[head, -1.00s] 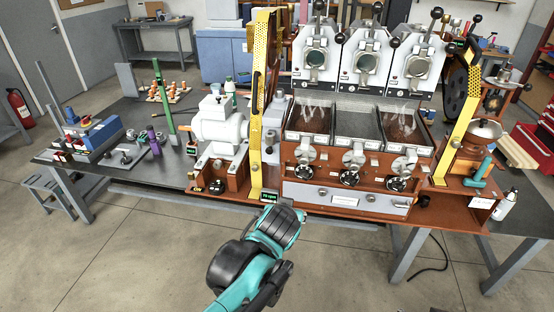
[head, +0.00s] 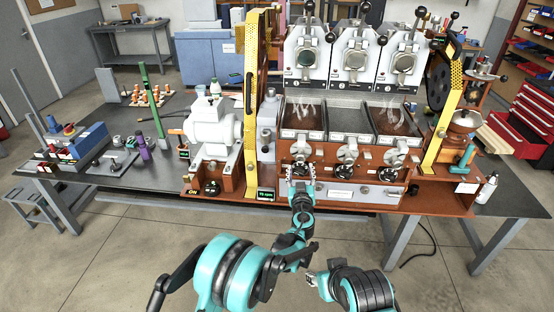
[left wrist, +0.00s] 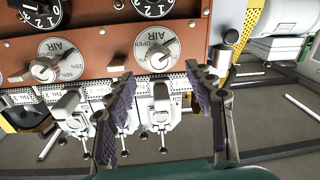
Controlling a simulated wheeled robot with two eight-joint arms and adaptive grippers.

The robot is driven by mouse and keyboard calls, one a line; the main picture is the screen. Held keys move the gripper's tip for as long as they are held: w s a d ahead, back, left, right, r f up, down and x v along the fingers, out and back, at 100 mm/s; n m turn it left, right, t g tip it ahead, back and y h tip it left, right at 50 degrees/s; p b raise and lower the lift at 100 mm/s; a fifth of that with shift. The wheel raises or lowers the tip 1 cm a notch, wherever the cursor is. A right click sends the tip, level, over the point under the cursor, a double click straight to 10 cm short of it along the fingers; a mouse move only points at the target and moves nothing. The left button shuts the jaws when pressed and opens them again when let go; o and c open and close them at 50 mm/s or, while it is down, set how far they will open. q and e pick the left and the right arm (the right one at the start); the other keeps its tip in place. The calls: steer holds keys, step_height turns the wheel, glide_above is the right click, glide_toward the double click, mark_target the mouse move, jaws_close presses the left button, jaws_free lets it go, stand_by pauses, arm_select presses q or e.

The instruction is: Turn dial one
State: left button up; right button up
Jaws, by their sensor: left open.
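Three black dials sit in a row on the brown front of the roaster. The leftmost dial (head: 299,169) is partly behind my left gripper (head: 298,186), which is raised in front of it. The middle dial (head: 345,171) and right dial (head: 394,160) are clear. In the left wrist view two black numbered dials show at the top edge, one of them above the gripper (left wrist: 150,8). Silver knobs on plates marked AIR (left wrist: 157,58) are beside them. The left fingers (left wrist: 163,80) are spread and empty, apart from the dials. My right gripper (head: 317,285) is low at the front, its fingers unclear.
A white motor (head: 211,130) and yellow upright (head: 251,110) stand left of the dials. A silver drawer (head: 340,193) is below them. Bean trays (head: 351,122) are above. The floor in front is open.

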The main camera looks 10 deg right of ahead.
mark_target(300, 160)
arm_select(q)
steer(key=x, duration=0.2)
steer(key=b+x, duration=0.1)
steer(key=x, duration=0.1)
steer(key=b+x, duration=0.1)
steer(key=x, duration=0.1)
steer(key=shift+w+d+f, duration=0.1)
steer(key=shift+w+f, duration=0.15)
steer(key=shift+w, duration=0.1)
steer(key=shift+w+d+r, duration=0.1)
steer(key=shift+w+d, duration=0.05)
steer(key=shift+w, duration=0.35)
steer(key=c, duration=1.2)
